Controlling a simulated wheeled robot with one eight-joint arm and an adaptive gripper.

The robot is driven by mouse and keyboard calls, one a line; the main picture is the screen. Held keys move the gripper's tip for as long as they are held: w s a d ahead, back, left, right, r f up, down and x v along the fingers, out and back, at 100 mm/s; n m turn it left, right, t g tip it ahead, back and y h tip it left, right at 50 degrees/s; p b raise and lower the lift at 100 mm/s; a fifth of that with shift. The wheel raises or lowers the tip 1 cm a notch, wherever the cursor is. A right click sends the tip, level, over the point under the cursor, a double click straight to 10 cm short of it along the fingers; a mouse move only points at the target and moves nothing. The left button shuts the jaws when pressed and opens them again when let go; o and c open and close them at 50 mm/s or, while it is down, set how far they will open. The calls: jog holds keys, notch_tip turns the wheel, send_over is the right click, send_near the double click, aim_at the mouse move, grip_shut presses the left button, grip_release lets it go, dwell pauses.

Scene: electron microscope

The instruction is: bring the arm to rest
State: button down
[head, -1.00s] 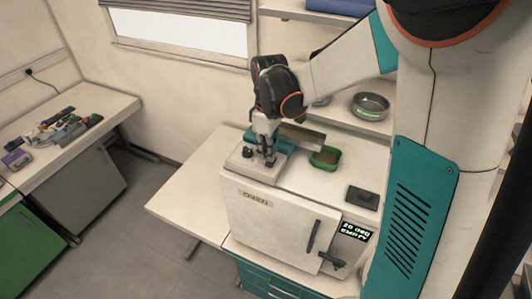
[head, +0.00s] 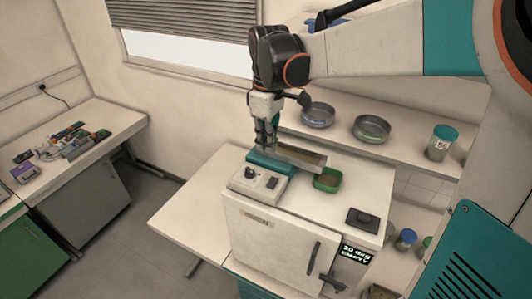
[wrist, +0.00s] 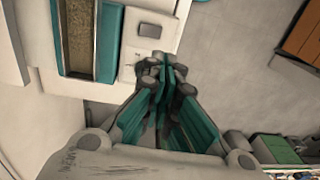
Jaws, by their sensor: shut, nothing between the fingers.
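My gripper (head: 266,146) points down in the head view, above the teal and white device on top of the white oven (head: 270,235). Its fingers are shut with nothing between them. In the wrist view my gripper (wrist: 166,62) shows its teal fingers together, beside the white panel of the device. My arm reaches in from the upper right. Whether the fingertips clear the device by much is hard to tell.
A long metal tray (head: 300,158) and a green container (head: 327,180) lie near the gripper. A black block (head: 362,219) sits on the oven. Shelves with bowls (head: 372,128) and a jar (head: 441,142) stand behind. A bench (head: 110,125) is at left.

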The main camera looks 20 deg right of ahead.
jog(key=shift+a+r, duration=0.1)
jog(key=shift+r, duration=0.55)
jog(key=s+d+m+t, duration=0.2)
jog(key=s+m+t, duration=0.55)
jog(key=s, duration=0.85)
notch_tip(320, 180, down, 31)
jog(key=s+m+b, duration=0.1)
jog(key=b, duration=2.9)
jog(key=shift+a, duration=0.15)
